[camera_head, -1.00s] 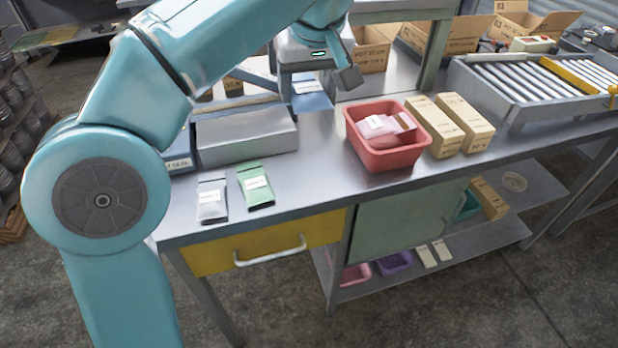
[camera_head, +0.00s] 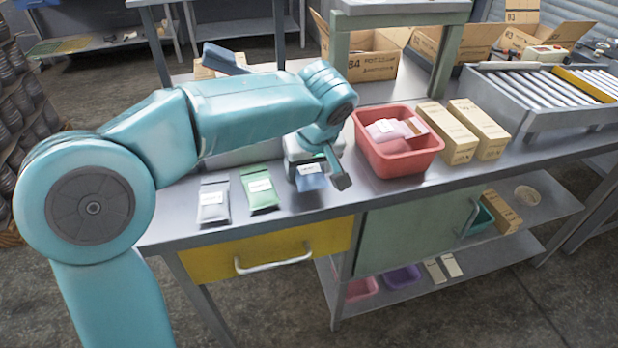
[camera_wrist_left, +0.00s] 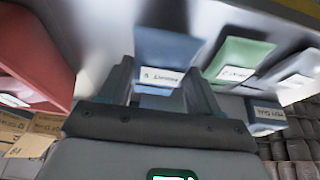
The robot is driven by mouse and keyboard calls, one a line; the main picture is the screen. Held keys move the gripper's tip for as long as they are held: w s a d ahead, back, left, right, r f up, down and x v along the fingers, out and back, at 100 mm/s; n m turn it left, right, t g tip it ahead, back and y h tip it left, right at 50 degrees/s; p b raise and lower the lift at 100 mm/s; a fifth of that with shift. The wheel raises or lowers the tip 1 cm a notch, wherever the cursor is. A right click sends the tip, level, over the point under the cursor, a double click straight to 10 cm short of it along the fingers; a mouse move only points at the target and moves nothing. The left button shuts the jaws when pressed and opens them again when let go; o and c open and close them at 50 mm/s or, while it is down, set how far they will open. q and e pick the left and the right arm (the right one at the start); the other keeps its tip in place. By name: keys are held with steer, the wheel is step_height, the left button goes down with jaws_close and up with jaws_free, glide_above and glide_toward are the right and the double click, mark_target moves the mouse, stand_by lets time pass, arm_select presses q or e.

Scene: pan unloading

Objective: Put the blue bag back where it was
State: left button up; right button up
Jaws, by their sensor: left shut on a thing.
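The blue bag (camera_head: 311,182), with a white label, is in the jaws of my left gripper (camera_head: 318,170), over the front part of the workbench (camera_head: 330,203). It is to the right of a green bag (camera_head: 259,188) and a grey bag (camera_head: 213,202), roughly in line with them. In the left wrist view the blue bag (camera_wrist_left: 168,48) shows between the two fingers (camera_wrist_left: 160,85), with the green bag (camera_wrist_left: 238,58) beside it, apart. I cannot tell whether the blue bag touches the bench top. My right gripper is not in view.
A red bin (camera_head: 400,166) holding pink packets stands close to the right of the gripper. Two tan cartons (camera_head: 448,136) stand beyond it, and a roller conveyor (camera_head: 540,90) is at the far right. A grey box behind the bags is mostly hidden by my arm.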

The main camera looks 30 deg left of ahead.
mark_target(310, 171)
arm_select(q)
steer(key=shift+f, duration=1.3)
steer(key=shift+f+b, duration=0.3)
steer(key=shift+b, duration=0.1)
steer(key=o, duration=1.2)
steer(key=shift+r, duration=0.1)
